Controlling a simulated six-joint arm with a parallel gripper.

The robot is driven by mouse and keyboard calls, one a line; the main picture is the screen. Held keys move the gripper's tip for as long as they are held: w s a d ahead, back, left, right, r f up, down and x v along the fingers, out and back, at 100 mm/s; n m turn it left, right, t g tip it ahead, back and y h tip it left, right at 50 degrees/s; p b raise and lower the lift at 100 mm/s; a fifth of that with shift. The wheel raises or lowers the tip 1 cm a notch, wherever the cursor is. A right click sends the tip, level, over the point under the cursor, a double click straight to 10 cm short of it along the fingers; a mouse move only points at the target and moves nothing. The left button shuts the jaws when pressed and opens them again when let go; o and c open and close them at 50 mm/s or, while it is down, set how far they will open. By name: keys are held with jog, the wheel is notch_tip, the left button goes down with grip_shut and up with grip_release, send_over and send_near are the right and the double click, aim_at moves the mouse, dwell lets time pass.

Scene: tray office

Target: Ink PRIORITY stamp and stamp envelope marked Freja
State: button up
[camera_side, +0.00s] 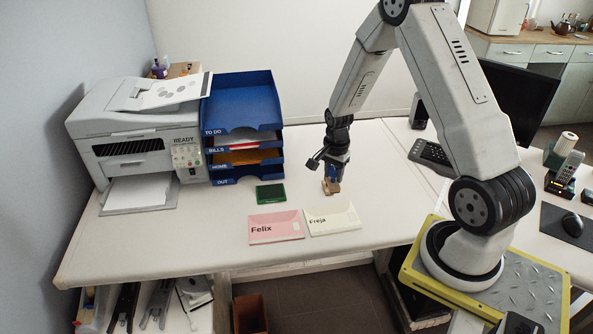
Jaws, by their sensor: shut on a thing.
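My gripper (332,178) is shut on a small wooden stamp (331,187), held just behind the envelope marked Freja. Whether the stamp touches the desk or hovers above it I cannot tell, and its lettering does not show. The cream envelope marked Freja (337,223) lies flat near the front of the desk. A pink envelope marked Felix (276,229) lies just left of it. A green ink pad (270,194) lies behind the pink envelope, left of my gripper. No stamp mark can be made out on the cream envelope at this size.
A blue letter tray stack (242,133) labelled TO DO, BILLS, HOME and OUT stands behind the ink pad. A printer (132,135) is at the left. The desk's front left is clear.

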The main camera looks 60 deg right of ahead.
jog(key=c, duration=0.4)
jog(key=w+a+f, duration=0.1)
jog(key=w, duration=0.6)
jog(key=w+a+f, duration=0.1)
jog(key=w+f, duration=0.1)
jog(key=w, duration=0.5)
jog(key=w+f, duration=0.1)
jog(key=w, duration=0.6)
jog(key=shift+w+a+f, duration=0.15)
jog(key=shift+a+f, duration=0.05)
jog(key=shift+a, duration=0.2)
